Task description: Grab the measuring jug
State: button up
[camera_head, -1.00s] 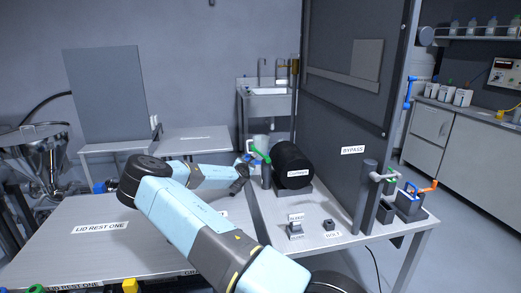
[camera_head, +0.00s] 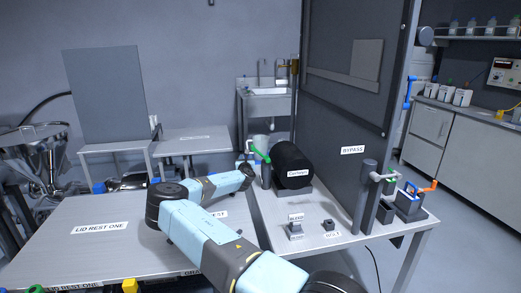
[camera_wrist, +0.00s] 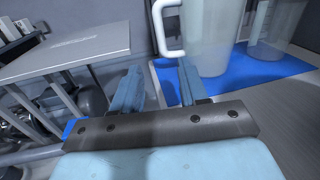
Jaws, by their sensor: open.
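In the wrist view the measuring jug (camera_wrist: 214,40) is a pale translucent vessel with a white handle (camera_wrist: 160,25) on its left side. It stands upright on a blue mat (camera_wrist: 287,69); its top is cut off. My gripper (camera_wrist: 158,80) is open, its two light blue fingers apart just in front of and below the handle, with nothing seen between them but background and mat. Whether a finger touches the jug cannot be told. In the head view a pale vessel (camera_head: 259,142) shows behind the green-handled valve, partly hidden; my fingers are hidden there by my arm.
A second clear vessel (camera_wrist: 275,25) stands right of the jug on the mat. A grey side table (camera_wrist: 70,48) is at left. In the head view a black cylinder (camera_head: 290,163), a green valve handle (camera_head: 260,153) and a tall dark panel (camera_head: 345,95) stand right of my arm.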

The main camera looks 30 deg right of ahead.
aim_at(257, 148)
jog(key=shift+r+x, duration=0.2)
jog(key=shift+x, duration=3.25)
jog(key=shift+d, duration=0.15)
jog(key=shift+c, duration=0.2)
jog(key=shift+s, duration=0.1)
grip_shut()
